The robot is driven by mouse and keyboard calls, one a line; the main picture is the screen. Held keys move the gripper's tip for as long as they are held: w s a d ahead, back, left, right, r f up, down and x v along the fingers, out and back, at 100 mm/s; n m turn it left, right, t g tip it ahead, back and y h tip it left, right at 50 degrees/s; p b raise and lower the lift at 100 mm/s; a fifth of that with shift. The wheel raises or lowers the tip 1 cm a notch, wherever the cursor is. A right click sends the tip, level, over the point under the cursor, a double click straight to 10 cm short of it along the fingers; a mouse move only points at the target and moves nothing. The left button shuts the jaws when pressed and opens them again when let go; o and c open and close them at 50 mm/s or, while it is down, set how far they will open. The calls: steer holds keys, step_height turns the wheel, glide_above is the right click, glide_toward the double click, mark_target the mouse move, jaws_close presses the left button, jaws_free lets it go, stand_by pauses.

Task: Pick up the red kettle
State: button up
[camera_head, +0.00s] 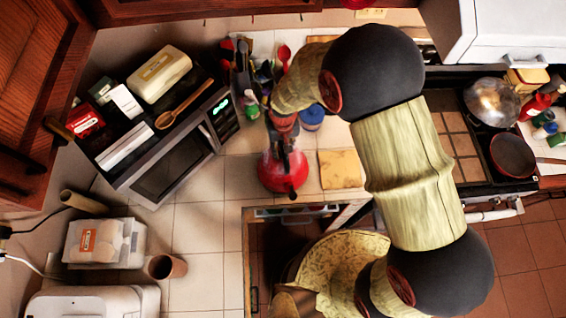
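The red kettle (272,174) stands on the tiled counter, left of a folded yellow cloth. My arm reaches in from the lower right and bends down over it. My gripper (287,157) is pointed down at the kettle's top. Its dark fingers overlap the kettle in the picture and hide its handle area. I cannot tell whether the fingers touch the kettle or whether they are open or shut.
A microwave (172,167) with items on top stands to the left. A utensil cluster (262,75) and a blue jar (312,117) are behind my gripper. The yellow cloth (340,169) lies right of the kettle. An open drawer (290,212) is in front. The stove (462,150) is right.

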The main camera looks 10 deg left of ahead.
jaws_close()
stand_by(0.4)
stand_by(0.4)
steer(key=shift+w+r, duration=0.1)
